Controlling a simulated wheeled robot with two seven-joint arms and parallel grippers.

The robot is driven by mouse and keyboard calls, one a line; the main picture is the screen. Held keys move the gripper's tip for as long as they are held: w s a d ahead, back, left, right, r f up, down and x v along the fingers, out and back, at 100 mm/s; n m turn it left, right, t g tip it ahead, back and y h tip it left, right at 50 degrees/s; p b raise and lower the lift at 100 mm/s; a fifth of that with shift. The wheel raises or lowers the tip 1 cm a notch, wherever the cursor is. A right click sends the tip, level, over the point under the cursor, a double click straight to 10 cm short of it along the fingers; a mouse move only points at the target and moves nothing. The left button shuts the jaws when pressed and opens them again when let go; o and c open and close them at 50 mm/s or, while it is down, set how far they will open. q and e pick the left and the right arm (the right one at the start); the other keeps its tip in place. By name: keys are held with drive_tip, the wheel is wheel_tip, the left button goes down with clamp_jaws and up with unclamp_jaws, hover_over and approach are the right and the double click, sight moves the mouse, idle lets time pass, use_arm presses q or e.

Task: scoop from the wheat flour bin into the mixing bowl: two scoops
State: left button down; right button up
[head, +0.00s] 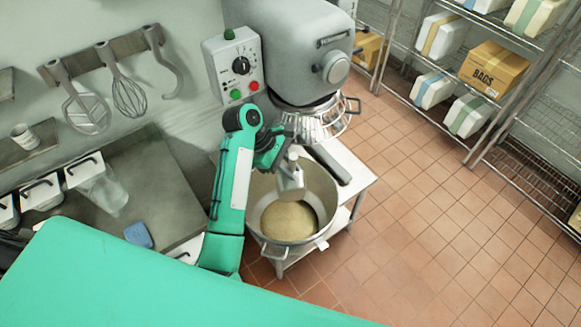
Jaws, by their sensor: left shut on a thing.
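The mixing bowl (318,192) is a wide metal bowl with side handles, below the mixer head. A tan floury mound (289,221) lies in its bottom. My left gripper (291,150) is over the bowl's back part, shut on a pale metal scoop (291,183). The scoop hangs above the mound, apart from it as far as I can tell. I cannot tell whether it holds flour. I cannot pick out the wheat flour bin for certain. My right gripper is out of view.
The big grey mixer (290,55) stands close behind my left gripper, with a control box (233,65). Wire shelves (545,65) stand at right. The tiled floor is clear.

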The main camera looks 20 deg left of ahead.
use_arm(q)
drive_tip(key=s+d+f+m+t+y+b, duration=0.2)
drive_tip(key=s+d+f+t, duration=0.1)
drive_tip(key=s, duration=0.4)
drive_tip(key=shift+s+d+f+t+y, duration=0.3)
drive_tip(key=shift+f+t, duration=0.25)
drive_tip(key=shift+t, duration=0.55)
drive_tip(key=s+d+f+m+t+y+b, duration=0.1)
drive_tip(key=s+f+t+b, duration=0.2)
drive_tip(key=s+b, duration=0.3)
drive_tip(key=s+d+f+m+t+y+b, duration=0.1)
drive_tip(key=s+f+b, duration=0.4)
drive_tip(key=s, duration=0.5)
drive_tip(key=shift+s+d+t+b, duration=0.3)
drive_tip(key=shift+d+t+b, duration=0.5)
drive_tip(key=shift+t, duration=0.3)
drive_tip(key=shift+f, duration=0.1)
